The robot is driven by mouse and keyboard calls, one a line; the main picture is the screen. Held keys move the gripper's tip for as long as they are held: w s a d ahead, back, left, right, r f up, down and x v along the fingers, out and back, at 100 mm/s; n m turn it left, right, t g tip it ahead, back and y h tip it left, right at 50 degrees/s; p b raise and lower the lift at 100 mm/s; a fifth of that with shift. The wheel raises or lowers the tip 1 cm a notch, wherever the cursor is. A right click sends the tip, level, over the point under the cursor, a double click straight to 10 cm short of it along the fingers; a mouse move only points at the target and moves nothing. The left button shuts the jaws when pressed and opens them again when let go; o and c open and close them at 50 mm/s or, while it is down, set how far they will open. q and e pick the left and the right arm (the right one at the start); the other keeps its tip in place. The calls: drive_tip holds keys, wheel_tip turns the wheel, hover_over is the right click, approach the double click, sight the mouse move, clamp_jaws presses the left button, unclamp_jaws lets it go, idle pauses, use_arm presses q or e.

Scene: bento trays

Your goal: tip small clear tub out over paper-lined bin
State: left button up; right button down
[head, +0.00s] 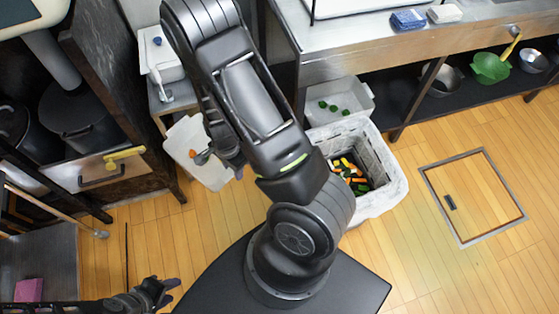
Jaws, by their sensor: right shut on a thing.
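The paper-lined bin (388,198) stands on the floor right of my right arm, holding several orange, yellow, green and red pieces. A pale translucent tub (185,135) is at the left of my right arm, with a small orange piece showing in it. My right gripper (207,156) is shut on this tub at its right side; the arm hides part of the grip. In the picture the tub is left of the bin and apart from it. Another clear tub (351,92) with several green pieces sits just behind the bin. My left gripper (170,292) is empty at the lower left, fingers seemingly apart.
A steel counter (350,40) with a low shelf of bowls (490,68) runs along the upper right. A dark cabinet (120,175) and a black pot (80,118) stand at the left. A floor hatch (472,195) lies right of the bin, with clear floor around it.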

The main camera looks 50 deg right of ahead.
drive_tip(key=s+d+f+m, duration=0.2)
drive_tip(key=s+d+m, duration=0.2)
drive_tip(key=m, duration=0.9)
drive_tip(key=s+d+f+m, duration=0.2)
drive_tip(key=d+m, duration=0.6)
drive_tip(key=m, duration=0.5)
drive_tip(key=shift+s+d+f, duration=0.3)
drive_tip(key=shift+s+f, duration=0.05)
drive_tip(key=shift+s, duration=0.55)
